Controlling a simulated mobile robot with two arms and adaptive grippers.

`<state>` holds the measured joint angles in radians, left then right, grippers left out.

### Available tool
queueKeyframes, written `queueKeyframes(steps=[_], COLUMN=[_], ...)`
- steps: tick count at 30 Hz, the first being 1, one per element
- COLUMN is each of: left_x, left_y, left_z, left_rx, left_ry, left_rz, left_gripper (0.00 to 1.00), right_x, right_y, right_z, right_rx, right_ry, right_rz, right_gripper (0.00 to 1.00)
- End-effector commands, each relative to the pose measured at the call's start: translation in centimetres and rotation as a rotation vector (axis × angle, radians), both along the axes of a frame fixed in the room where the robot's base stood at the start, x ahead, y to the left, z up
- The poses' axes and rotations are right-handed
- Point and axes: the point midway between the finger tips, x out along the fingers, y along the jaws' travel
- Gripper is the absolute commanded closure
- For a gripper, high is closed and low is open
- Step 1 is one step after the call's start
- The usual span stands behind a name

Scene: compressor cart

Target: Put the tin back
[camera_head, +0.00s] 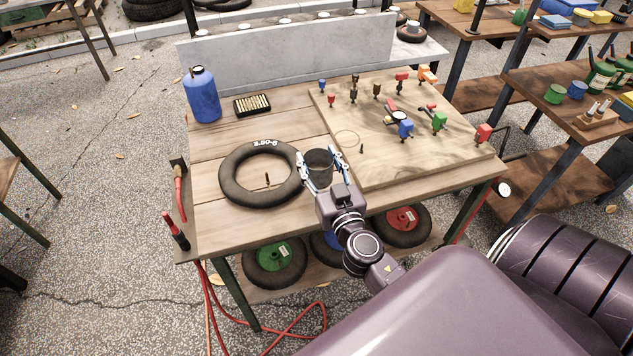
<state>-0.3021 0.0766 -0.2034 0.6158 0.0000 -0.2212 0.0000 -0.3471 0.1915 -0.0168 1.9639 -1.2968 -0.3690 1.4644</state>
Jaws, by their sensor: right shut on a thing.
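The tin (318,161) is a dark, round, open-topped cup. My right gripper (319,157) is shut on it, with one finger on each side. A thin round outline (347,138) shows on the board behind and to the right of the tin. My left gripper is not in view.
The black tyre (262,173) lies left of the tin, with a small valve inside it. The wooden board (440,160) carries several coloured fittings. A blue bottle (203,95) and a box of brass pieces (252,105) stand at the back left. Wheels sit on the lower shelf.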

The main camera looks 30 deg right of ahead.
Motion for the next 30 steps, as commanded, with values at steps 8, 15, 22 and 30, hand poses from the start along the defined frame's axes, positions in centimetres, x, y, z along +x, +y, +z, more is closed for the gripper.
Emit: queueKeyframes(steps=[8,15,22,30], left_x=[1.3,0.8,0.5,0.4], left_y=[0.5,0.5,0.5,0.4], left_z=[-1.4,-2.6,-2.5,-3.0], left_rx=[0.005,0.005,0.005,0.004], left_ry=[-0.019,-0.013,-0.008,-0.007], left_rz=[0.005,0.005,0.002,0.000], left_gripper=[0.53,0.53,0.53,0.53], right_x=[0.0,0.0,0.0,0.0], right_y=[0.0,0.0,0.0,0.0], right_z=[-3.0,-6.0,-5.9,-6.2], right_rx=[-0.001,-0.002,0.001,0.000], right_ry=[0.001,0.001,-0.001,-0.001], right_rz=[0.000,0.001,0.000,0.000], right_gripper=[0.76,0.76,0.76,0.48])
